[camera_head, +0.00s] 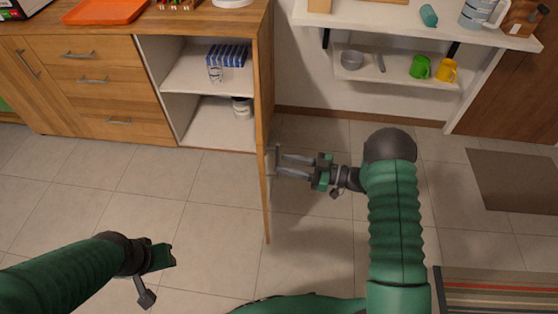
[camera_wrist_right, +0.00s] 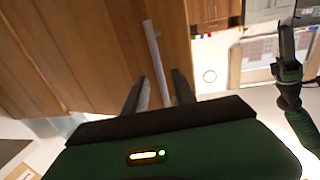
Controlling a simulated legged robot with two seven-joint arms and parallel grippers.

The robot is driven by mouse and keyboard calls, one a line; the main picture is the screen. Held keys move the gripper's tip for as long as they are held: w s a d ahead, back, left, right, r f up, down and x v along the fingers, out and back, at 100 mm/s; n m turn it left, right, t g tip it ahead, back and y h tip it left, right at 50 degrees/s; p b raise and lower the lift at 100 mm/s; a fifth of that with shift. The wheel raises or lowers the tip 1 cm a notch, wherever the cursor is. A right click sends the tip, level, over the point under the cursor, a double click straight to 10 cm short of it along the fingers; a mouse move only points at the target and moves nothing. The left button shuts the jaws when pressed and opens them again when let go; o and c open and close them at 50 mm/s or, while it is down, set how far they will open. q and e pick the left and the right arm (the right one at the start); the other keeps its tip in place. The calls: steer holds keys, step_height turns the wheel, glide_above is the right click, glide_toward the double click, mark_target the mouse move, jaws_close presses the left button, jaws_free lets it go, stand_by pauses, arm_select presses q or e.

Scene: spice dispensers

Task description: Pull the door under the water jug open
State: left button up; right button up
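The wooden cabinet door (camera_head: 264,130) stands swung out from the cabinet and is seen nearly edge-on, with the shelves (camera_head: 205,125) inside exposed. My right gripper (camera_head: 280,167) is at the right of the door, by its metal handle (camera_head: 273,160). In the right wrist view the handle bar (camera_wrist_right: 152,45) runs between the two spread fingers (camera_wrist_right: 158,90), with gaps beside it. My left gripper (camera_head: 160,262) is low on the left, away from the door; its fingers do not show clearly. Only the bottom of a white round object (camera_head: 232,2) shows on the counter above; I cannot tell whether it is the jug.
Drawers (camera_head: 95,80) are left of the open compartment. Inside are a blue-striped box (camera_head: 227,55), a glass (camera_head: 215,73) and a white container (camera_head: 242,107). A wall shelf (camera_head: 395,75) with cups is at the right. The tiled floor (camera_head: 200,220) is clear around the door.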

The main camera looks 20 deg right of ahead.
steer(key=p+v, duration=0.1)
steer(key=v, duration=1.2)
steer(key=shift+d+p, duration=0.35)
